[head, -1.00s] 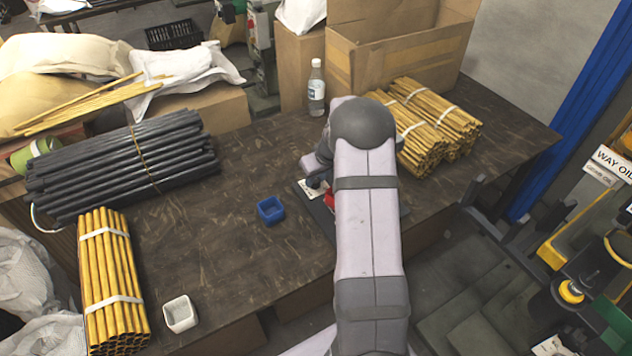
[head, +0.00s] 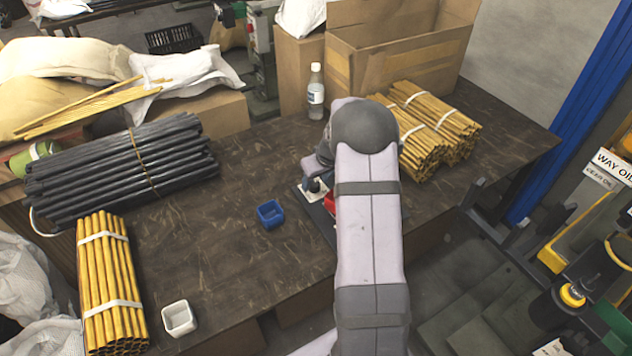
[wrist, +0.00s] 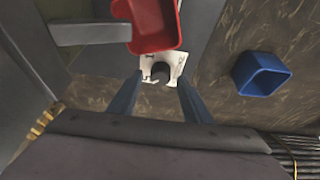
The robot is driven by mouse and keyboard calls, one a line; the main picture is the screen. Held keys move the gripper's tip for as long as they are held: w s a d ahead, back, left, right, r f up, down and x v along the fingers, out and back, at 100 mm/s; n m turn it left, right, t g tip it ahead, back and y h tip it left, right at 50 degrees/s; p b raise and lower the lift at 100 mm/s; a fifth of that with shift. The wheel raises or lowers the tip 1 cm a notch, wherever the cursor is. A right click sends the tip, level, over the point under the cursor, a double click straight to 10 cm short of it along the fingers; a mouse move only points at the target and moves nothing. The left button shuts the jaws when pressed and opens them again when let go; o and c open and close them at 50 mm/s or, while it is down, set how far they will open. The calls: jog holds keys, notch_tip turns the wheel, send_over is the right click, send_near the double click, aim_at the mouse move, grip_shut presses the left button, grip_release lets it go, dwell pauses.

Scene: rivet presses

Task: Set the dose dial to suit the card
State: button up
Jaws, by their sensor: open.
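In the wrist view a dark round knob (wrist: 161,73), apparently the dial, sits on a white printed face (wrist: 177,59). My gripper (wrist: 160,88) is open, with its two fingers apart on either side of the knob and nothing clearly held. I cannot tell whether the fingers touch it. The white face also shows in the head view (head: 324,191), beside my arm. Its markings are too small to read, and I cannot tell whether it is the card or the dial's scale. My arm hides much of this spot in the head view.
A red bin (wrist: 153,28) stands close beyond the knob. A blue bin (head: 270,213) stands to the left on the dark table (head: 225,250), and a white bin (head: 180,317) at the front left. Rod bundles (head: 105,280) and a bottle (head: 316,91) stand around. The table's middle left is clear.

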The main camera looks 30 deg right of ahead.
aim_at(321, 197)
jog(key=v, duration=0.6)
jog(key=shift+b, duration=0.35)
jog(key=shift+s, duration=0.1)
jog(key=s+a+r+g+p, duration=0.1)
jog(key=s+a+r+p, duration=0.3)
jog(key=a, duration=0.3)
jog(key=s+a+r+g+p, duration=0.1)
jog(key=s+a+r+p, duration=0.1)
jog(key=s+a+r, duration=0.35)
jog(key=s+a+r+g+p, duration=0.15)
jog(key=s+a, duration=0.25)
jog(key=s, duration=0.4)
jog(key=s+a+r+g+p, duration=0.1)
jog(key=s+a+p, duration=0.3)
jog(key=s, duration=0.5)
notch_tip(321, 197, down, 18)
jog(key=a+b, duration=0.1)
jog(key=b, duration=1.7)
jog(key=shift+f+b, duration=0.25)
jog(key=shift+b, duration=0.15)
